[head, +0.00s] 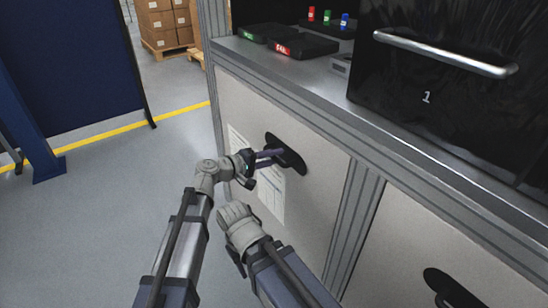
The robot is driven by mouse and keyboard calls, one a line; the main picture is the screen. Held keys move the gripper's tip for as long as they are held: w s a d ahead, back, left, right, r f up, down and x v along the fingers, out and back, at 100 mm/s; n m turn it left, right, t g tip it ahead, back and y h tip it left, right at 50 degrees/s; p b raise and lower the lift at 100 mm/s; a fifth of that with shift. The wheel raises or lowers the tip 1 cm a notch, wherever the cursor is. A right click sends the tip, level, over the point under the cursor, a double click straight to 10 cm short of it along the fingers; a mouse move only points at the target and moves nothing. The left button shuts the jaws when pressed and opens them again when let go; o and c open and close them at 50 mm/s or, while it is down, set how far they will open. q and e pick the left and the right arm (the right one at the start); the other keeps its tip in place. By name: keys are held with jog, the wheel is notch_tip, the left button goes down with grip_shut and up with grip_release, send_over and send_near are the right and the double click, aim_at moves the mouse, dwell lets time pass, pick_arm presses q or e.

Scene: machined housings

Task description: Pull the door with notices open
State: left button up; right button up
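The door with notices (318,178) is a pale panel in the lower front of the workbench, with white printed sheets (271,197) on it. It looks closed, flush with the frame. Its handle (294,163) is a black oval fitting in the upper middle of the panel. My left gripper (273,155) reaches the handle from the left, its fingertips at the black fitting. Whether its fingers close on a part of the handle is too small to tell.
A second pale panel with a black handle (443,287) is at the lower right. On the worktop stand dark trays (289,42) and a black unit with a metal bar (445,52). Open floor with a yellow line lies left; a blue partition (70,60) stands there.

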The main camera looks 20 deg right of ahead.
pick_arm(q)
grip_shut()
dwell(1.0)
